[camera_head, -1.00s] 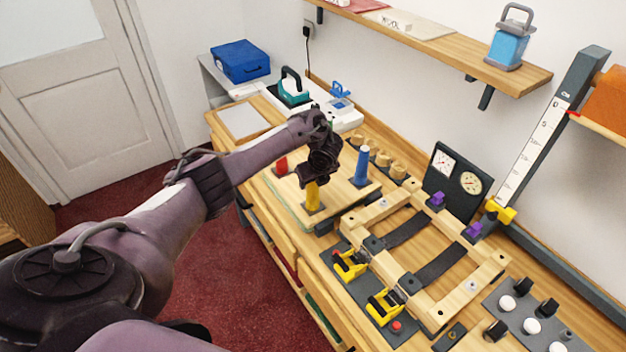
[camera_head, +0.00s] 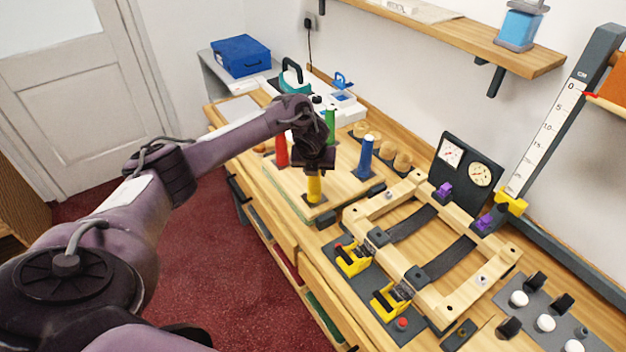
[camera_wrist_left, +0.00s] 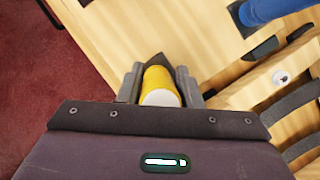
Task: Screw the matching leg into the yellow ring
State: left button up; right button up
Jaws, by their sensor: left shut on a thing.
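The yellow leg (camera_head: 314,187) stands upright on the wooden board (camera_head: 345,190), at a dark square that looks like its ring; the ring's colour is hard to see. My left gripper (camera_head: 314,168) is above it, shut on its upper part. In the left wrist view the yellow leg (camera_wrist_left: 158,82) with its pale end lies between the two fingers of my left gripper (camera_wrist_left: 158,90). A red leg (camera_head: 281,150), a green leg (camera_head: 330,122) and a blue leg (camera_head: 365,158) stand on the same board. My right gripper is not in view.
A wooden frame with dark straps (camera_head: 420,225) lies right of the board, with yellow clamps (camera_head: 352,258) at its front. Several wooden knobs (camera_head: 385,150) stand behind the blue leg. A dial panel (camera_head: 465,170) stands further right.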

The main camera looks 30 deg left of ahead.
pick_arm(q)
jog(key=m+h+b, duration=0.1)
jog(key=m+b, duration=0.1)
jog(key=f+m+h+b, duration=0.1)
jog(key=m+b, duration=0.1)
jog(key=m, duration=0.1)
jog(key=shift+w+d+t+b, duration=0.1)
jog(key=shift+d+t+b, duration=0.1)
jog(key=shift+t+b, duration=0.2)
jog(key=shift+d+r+m+h+b, duration=0.15)
jog(key=shift+m+h+b, duration=0.2)
jog(key=shift+m, duration=0.35)
jog(key=shift+r+m, duration=0.25)
jog(key=shift+m, duration=0.35)
jog(key=o, duration=0.8)
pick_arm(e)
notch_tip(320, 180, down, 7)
